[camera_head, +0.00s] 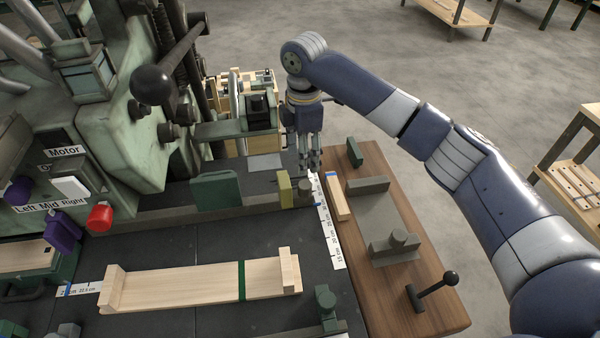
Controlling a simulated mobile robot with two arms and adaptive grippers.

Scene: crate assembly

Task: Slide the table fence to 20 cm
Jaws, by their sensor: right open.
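The table fence looks like the long dark bar (240,212) that runs across the machine table (190,245). A small round post (304,192) stands at its right end beside a yellow block (284,190). A white ruler strip (328,225) runs along the table's right edge; its figures are too small to read surely. My right gripper (310,164) comes in from the right, points down and is open. It is just above and behind the post; I cannot tell whether it touches it. My left gripper is not in view.
A wooden crate piece (190,285) with a green band lies on the front of the table. A wooden side board (415,285) holds clamps, a wood strip and a black-knobbed lever (435,288). The green machine (110,110) with its red knob (99,217) fills the left.

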